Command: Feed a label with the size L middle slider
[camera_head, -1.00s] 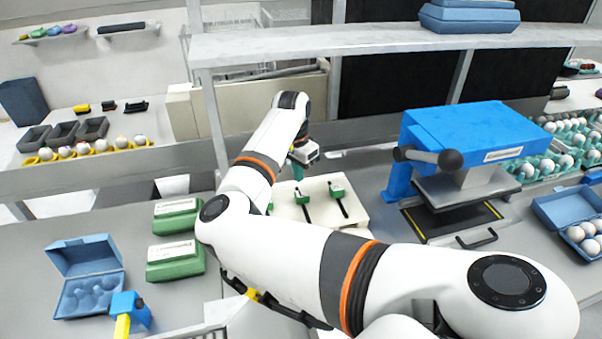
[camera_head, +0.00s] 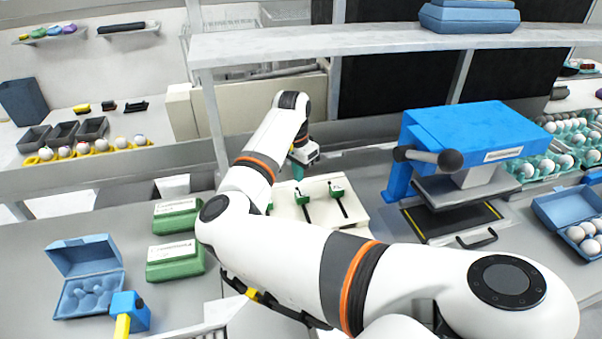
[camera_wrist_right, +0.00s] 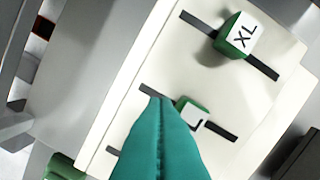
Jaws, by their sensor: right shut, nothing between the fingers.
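The white slider box (camera_head: 354,213) stands on the worktable, with green-sided sliders in dark slots. The middle slider (camera_head: 302,196) has a white top; in the right wrist view, this slider (camera_wrist_right: 194,116) shows part of an L, and its near side is partly hidden by my fingers. The slider marked XL (camera_wrist_right: 240,36) sits in the neighbouring slot. My right gripper (camera_head: 298,172) has teal fingers. In the wrist view, the right gripper (camera_wrist_right: 162,100) is shut and empty, its tips over the middle slot, right beside the L slider. I cannot tell whether they touch. My left gripper is out of view.
A blue press (camera_head: 465,130) with a lever stands right of the box. Green labelled cartons (camera_head: 176,262) and an open blue egg box (camera_head: 85,257) lie at the left. My right arm covers the front middle. A shelf (camera_head: 380,42) spans above.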

